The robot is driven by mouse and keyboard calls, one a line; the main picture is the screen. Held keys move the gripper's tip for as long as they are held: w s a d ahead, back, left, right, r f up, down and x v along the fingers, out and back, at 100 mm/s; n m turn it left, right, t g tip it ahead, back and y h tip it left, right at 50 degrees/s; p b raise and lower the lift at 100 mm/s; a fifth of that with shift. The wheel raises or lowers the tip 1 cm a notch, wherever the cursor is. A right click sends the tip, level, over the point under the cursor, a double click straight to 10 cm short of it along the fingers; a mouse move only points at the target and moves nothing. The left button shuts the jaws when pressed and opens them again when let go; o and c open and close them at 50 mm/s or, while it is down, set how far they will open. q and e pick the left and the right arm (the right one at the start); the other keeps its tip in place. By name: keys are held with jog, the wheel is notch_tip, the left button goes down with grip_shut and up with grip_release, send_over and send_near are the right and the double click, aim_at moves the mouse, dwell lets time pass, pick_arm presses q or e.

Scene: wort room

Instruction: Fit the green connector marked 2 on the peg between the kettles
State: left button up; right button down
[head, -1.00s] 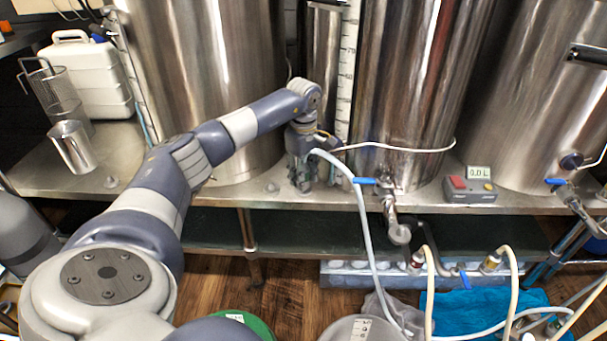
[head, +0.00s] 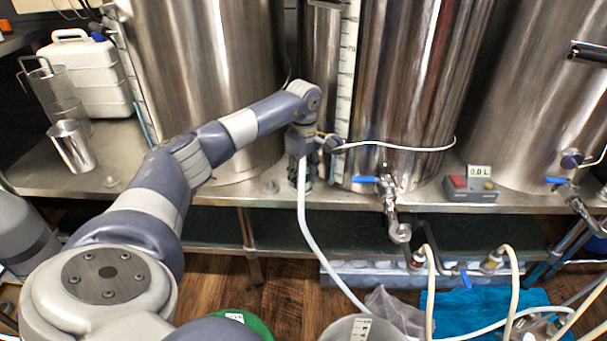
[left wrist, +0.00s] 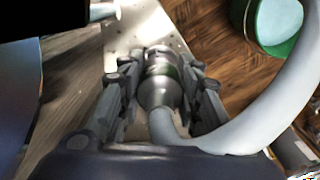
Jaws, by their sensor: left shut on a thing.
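My left gripper (head: 303,182) is low over the front edge of the steel bench, between the left kettle (head: 205,80) and the middle kettle (head: 410,85). A pale hose (left wrist: 285,85) runs from the connector; in the head view the hose (head: 303,215) hangs below the gripper. No number is readable. I cannot pick out the peg between the kettles; the gripper may hide it. My right gripper is not in view.
A steel cup (head: 72,147) stands at left. A thin white cable crosses the middle kettle.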

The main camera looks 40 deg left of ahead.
pick_arm(q)
jog(key=shift+f, duration=0.15)
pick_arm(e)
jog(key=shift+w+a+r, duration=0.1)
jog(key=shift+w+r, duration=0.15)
pick_arm(q)
jog(key=o, duration=1.2)
jog(key=shift+o, duration=0.2)
notch_tip(320, 180, up, 12)
jog(key=shift+r, duration=0.1)
